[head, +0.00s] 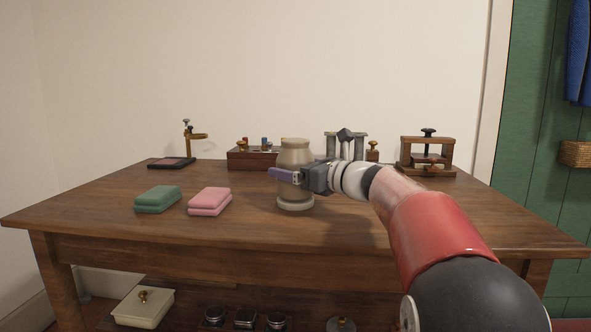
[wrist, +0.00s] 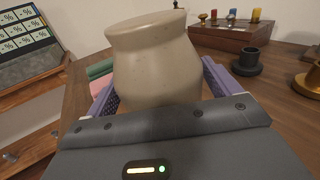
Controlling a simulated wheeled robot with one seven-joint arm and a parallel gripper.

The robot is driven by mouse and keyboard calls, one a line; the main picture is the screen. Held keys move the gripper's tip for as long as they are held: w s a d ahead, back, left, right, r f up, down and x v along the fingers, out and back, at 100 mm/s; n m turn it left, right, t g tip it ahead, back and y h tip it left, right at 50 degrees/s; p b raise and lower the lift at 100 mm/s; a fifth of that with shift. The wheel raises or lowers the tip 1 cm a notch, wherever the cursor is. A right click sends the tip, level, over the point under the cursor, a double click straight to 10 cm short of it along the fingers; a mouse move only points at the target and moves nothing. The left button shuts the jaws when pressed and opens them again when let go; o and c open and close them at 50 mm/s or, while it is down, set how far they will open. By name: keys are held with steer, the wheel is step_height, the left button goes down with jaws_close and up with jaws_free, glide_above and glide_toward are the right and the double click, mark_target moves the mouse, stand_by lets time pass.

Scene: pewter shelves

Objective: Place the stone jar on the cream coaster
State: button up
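The stone jar (head: 295,157) is grey-beige with a rounded body and narrower neck, standing upright near the middle of the table. The cream coaster (head: 296,206) is a pale round disc directly under the jar. The jar's foot looks to be on it, though I cannot tell for certain that they touch. My gripper (head: 286,176) reaches in from the right, with its purple fingers on either side of the jar's body. In the wrist view the jar (wrist: 155,65) fills the space between the fingers, which look closed on it. The coaster is hidden there.
A green block (head: 158,198) and a pink block (head: 210,201) lie left of the jar. Behind stand a wooden box (head: 252,160) with small coloured pieces, a brass stand (head: 190,140) and a wooden press (head: 428,155). The table's front is clear.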

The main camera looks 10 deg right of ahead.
steer(key=shift+o, duration=1)
steer(key=v, duration=1.2)
steer(key=shift+p, duration=0.35)
